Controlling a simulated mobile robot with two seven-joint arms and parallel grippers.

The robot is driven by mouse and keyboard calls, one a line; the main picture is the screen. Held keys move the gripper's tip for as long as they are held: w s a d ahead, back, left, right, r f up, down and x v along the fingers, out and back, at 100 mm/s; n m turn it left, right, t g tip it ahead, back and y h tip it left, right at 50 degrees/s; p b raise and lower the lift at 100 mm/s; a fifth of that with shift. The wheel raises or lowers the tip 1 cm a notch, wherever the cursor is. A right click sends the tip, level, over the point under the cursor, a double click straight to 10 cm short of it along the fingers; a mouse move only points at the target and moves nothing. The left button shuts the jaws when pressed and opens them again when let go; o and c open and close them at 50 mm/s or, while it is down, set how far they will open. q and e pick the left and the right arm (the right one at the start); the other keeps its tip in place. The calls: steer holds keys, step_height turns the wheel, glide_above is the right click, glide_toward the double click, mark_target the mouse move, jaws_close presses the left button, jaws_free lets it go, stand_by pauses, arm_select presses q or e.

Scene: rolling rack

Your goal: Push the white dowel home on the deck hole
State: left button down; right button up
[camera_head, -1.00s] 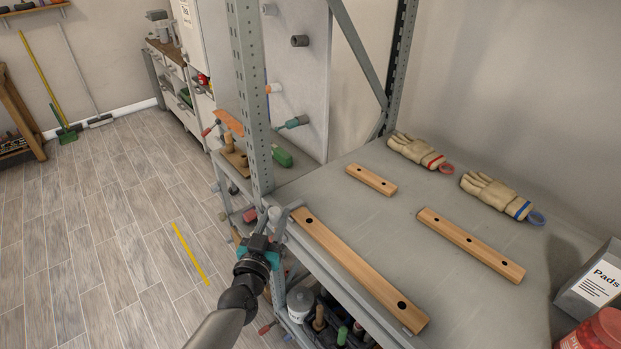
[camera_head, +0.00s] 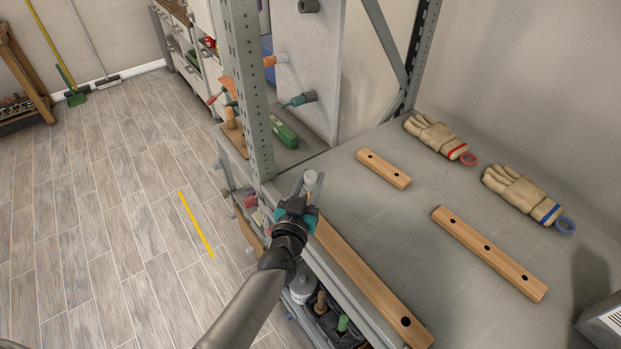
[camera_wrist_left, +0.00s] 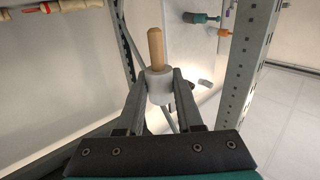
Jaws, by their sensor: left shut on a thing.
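My left gripper (camera_head: 305,197) is shut on the white dowel (camera_head: 311,179), which stands up between the fingertips. In the left wrist view the gripper (camera_wrist_left: 160,92) clamps the dowel's white part (camera_wrist_left: 160,84), and a bare wooden pin (camera_wrist_left: 156,48) sticks out beyond it. A long wooden strip (camera_head: 362,268) lies along the shelf deck's front edge. One dark hole shows at its near end; my gripper and arm cover its far end. I cannot tell whether the dowel touches the strip. My right gripper is not in view.
The grey deck (camera_head: 400,225) also holds a short wooden strip (camera_head: 383,168) with two holes and a longer one (camera_head: 490,252) with several holes. Two work gloves (camera_head: 437,136) lie at the back. A perforated rack post (camera_head: 250,100) stands just left of my gripper.

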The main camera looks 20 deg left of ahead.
mark_target(310, 195)
arm_select(q)
steer(key=shift+f+b, duration=0.6)
steer(key=shift+f, duration=0.15)
step_height(310, 195, down, 2)
steer(key=shift+f+b, duration=0.25)
steer(key=shift+b, duration=0.8)
steer(key=shift+f+b, duration=0.8)
steer(key=shift+f, duration=0.1)
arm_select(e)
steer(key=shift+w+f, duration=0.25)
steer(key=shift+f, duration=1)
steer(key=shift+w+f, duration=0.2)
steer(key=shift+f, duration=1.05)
arm_select(q)
steer(key=shift+p, duration=0.4)
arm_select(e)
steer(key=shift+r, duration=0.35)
arm_select(q)
steer(key=shift+f+b, duration=2.3)
steer(key=shift+f, duration=0.25)
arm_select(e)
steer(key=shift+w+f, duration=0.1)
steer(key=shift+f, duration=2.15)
arm_select(q)
steer(key=shift+c, duration=2.4)
jaws_free()
steer(key=shift+s, duration=0.1)
